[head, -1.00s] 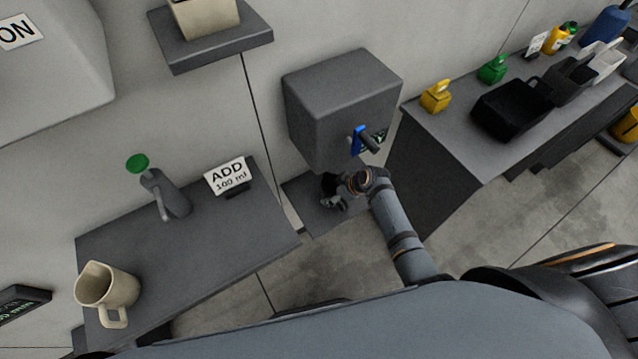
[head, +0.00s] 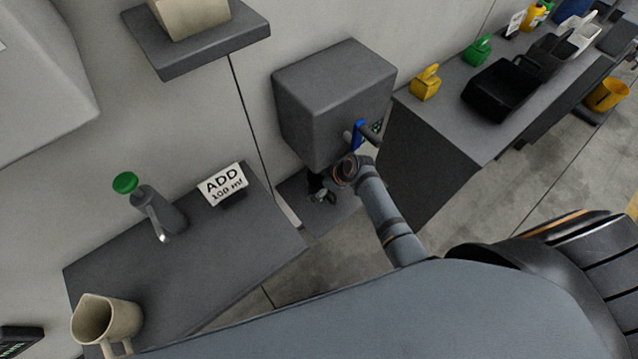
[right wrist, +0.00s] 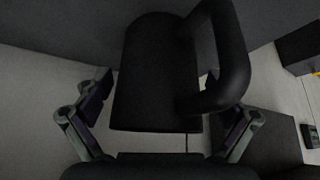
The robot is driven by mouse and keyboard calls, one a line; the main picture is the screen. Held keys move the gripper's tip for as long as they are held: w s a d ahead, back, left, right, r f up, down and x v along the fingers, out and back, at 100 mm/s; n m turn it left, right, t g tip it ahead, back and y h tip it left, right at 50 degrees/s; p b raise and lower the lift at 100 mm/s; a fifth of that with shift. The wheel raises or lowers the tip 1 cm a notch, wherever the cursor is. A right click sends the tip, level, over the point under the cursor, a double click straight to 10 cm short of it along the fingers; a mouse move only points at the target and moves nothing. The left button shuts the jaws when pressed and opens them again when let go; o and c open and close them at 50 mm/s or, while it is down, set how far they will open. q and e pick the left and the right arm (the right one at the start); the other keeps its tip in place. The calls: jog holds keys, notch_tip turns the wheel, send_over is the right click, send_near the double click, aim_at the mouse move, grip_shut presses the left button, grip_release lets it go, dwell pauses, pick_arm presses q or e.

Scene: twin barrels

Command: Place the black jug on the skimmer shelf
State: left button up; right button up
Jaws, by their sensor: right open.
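The black jug (right wrist: 155,75) fills the middle of the right wrist view, with its thick loop handle (right wrist: 238,55) on the right. My right gripper (right wrist: 158,98) is open, with one finger on each side of the jug; I cannot tell whether they touch it. In the head view my right gripper (head: 322,192) is small and dark, under the grey wall box (head: 333,100) and just above a low shelf (head: 330,217). The jug is hard to tell from the gripper there. No shelf is labelled as the skimmer shelf. My left gripper is not in view.
The box has a blue lever (head: 358,134) close to my right wrist. The right counter (head: 450,125) holds black trays (head: 500,90) and coloured containers. A high shelf (head: 200,45) juts out.

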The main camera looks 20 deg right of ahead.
jog(key=shift+d+r, duration=0.1)
jog(key=shift+r, duration=0.15)
jog(key=p+v, duration=0.1)
jog(key=v, duration=0.2)
jog(key=s+d, duration=0.4)
jog(key=s+d+b, duration=0.1)
jog(key=s+d, duration=0.3)
jog(key=shift+s+d+f, duration=0.1)
jog(key=shift+s+d, duration=0.05)
jog(key=shift+s, duration=0.2)
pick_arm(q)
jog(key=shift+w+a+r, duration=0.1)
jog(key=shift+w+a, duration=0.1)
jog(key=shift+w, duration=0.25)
